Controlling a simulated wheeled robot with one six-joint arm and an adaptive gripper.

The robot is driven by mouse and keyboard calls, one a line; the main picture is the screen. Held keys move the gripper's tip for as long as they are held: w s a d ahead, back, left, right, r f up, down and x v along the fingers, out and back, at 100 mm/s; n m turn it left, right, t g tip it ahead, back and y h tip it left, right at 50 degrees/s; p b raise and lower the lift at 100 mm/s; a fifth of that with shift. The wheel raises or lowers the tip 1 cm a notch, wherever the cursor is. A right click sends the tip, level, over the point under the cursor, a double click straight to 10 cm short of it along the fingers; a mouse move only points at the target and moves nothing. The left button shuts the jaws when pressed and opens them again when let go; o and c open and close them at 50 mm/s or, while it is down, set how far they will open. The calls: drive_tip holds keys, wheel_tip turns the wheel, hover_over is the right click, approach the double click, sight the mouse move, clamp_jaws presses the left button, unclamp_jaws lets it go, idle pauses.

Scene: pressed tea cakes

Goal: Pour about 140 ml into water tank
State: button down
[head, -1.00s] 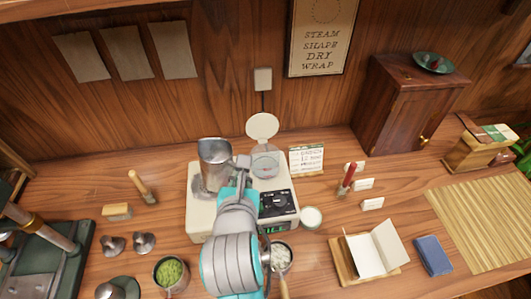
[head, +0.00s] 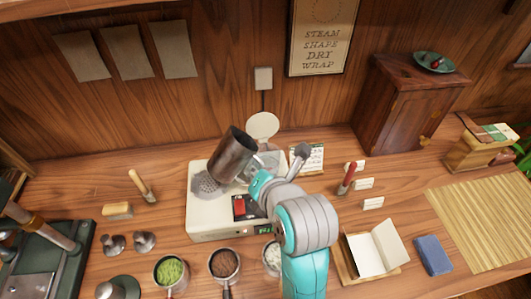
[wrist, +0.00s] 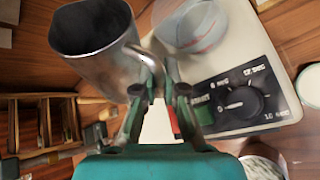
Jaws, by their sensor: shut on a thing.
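My gripper (wrist: 153,92) is shut on the handle of a metal jug (wrist: 112,62). The clear round water tank (wrist: 190,25) lies just right of the jug in the wrist view. In the head view the tank (head: 271,160) is partly hidden behind the jug and arm, and its round lid (head: 263,126) stands open behind. The jug's mouth looks dark inside; I see no stream and cannot read a water level.
A perforated steam plate (head: 206,185) is on the steamer's left, and a control dial (wrist: 240,103) on its front. Pots of green leaf (head: 171,271) and dark leaf (head: 224,263) stand in front. A card (head: 308,157) stands right. A press (head: 45,255) occupies the left.

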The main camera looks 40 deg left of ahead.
drive_tip(key=shift+g, duration=0.3)
drive_tip(key=shift+s+f+m+g+y, duration=0.1)
drive_tip(key=shift+f+m+g+y, duration=0.2)
drive_tip(key=shift+f+m+g, duration=0.25)
drive_tip(key=shift+r, duration=0.1)
drive_tip(key=shift+s+a+r+m+g+y+p, duration=0.2)
drive_tip(key=shift+r+m+g+y+p, duration=0.3)
drive_tip(key=shift+m+g+y, duration=0.45)
idle(1.5)
drive_tip(key=shift+w+d+r+y, duration=0.15)
drive_tip(key=shift+w+r+y, duration=0.1)
drive_tip(key=shift+r, duration=0.1)
idle(0.6)
drive_tip(key=shift+s+r+m+g+y+b, duration=0.1)
drive_tip(key=shift+r+m+g+y+b, duration=0.15)
drive_tip(key=shift+m+b, duration=0.2)
idle(0.4)
drive_tip(key=shift+f, duration=0.1)
